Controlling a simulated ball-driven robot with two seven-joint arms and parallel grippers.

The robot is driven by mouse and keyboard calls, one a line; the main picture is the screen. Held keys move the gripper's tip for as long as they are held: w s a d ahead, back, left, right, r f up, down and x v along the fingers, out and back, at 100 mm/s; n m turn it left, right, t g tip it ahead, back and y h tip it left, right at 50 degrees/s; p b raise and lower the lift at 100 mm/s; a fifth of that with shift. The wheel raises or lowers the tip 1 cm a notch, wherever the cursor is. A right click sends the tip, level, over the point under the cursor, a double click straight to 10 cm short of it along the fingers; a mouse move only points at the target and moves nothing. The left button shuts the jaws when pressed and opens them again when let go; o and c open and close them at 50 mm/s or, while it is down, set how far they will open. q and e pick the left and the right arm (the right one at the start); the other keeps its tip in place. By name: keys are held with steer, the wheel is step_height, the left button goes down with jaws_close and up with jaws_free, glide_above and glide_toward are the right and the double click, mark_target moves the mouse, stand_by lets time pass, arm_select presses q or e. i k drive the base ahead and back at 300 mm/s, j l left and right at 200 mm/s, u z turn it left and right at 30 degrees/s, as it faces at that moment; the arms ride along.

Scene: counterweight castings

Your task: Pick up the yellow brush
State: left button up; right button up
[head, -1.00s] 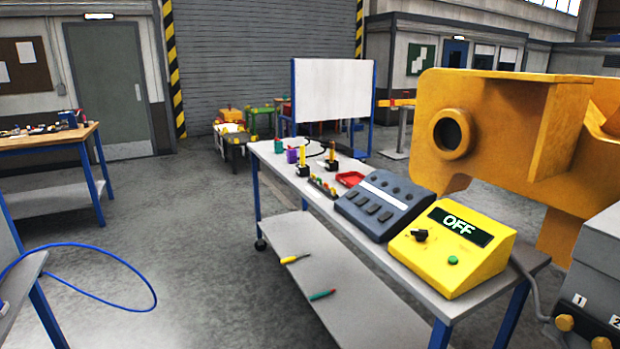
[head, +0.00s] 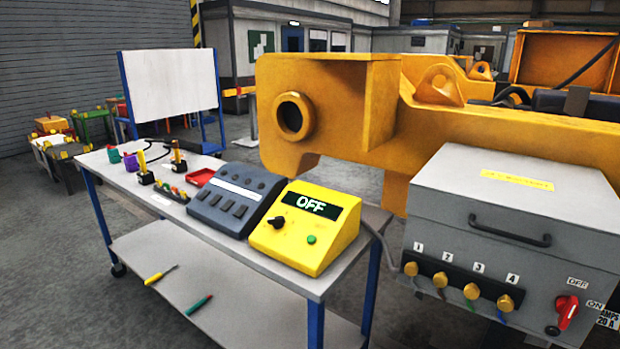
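I cannot make out a yellow brush for certain. A thin yellow-handled tool (head: 155,278) with a dark tip lies on the lower shelf of the cart; it is too small to tell whether it is a brush. On the cart top, two upright yellow pieces stand in small black-and-white bases, one at the left (head: 142,163) and one further right (head: 176,152). Neither of my grippers is in view.
The cart (head: 285,279) carries a yellow OFF box (head: 275,238), a grey button panel (head: 222,219) and a red tray (head: 204,177). A green-handled tool (head: 199,304) lies on its shelf. A grey switch box (head: 461,192) and a big yellow casting (head: 340,80) stand at the right.

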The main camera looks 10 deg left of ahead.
mark_target(141, 152)
steer(key=i+j+z, duration=0.2)
steer(key=j+z, duration=0.15)
steer(key=j, duration=0.15)
steer(key=i+j+z, duration=0.1)
steer(key=j+z, duration=0.25)
steer(key=j, duration=0.2)
steer(key=j+z, duration=0.35)
steer(key=j, duration=0.2)
